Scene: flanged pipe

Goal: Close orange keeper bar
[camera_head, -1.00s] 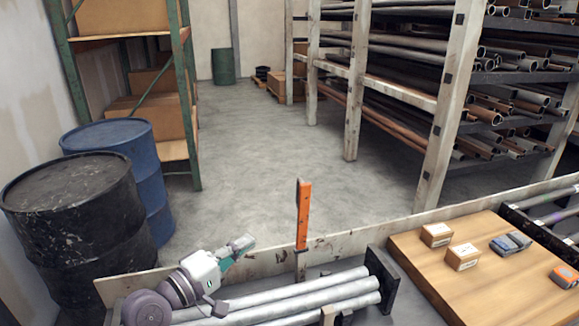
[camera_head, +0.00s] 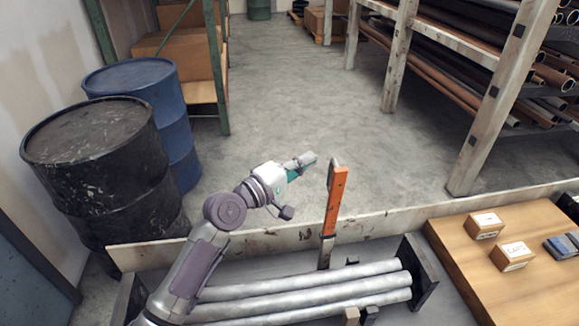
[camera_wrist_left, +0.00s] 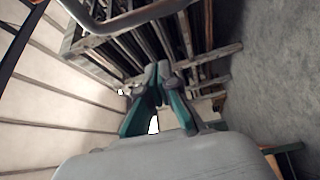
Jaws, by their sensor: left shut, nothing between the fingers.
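The orange keeper bar (camera_head: 335,203) stands nearly upright at the far side of the pipe cradle, leaning slightly, its lower end on a metal post at the back board. My left gripper (camera_head: 311,158) is shut and empty, just left of the bar's upper end and apart from it in the head view. Several grey pipes (camera_head: 310,289) lie in the cradle below, partly behind my left arm. My right gripper is not in view.
A wooden board (camera_head: 478,290) with small cardboard boxes (camera_head: 484,225) lies right of the cradle. A black drum (camera_head: 100,165) and a blue drum (camera_head: 150,110) stand at left. A pipe rack (camera_head: 470,85) stands at back right. The floor behind the bar is clear.

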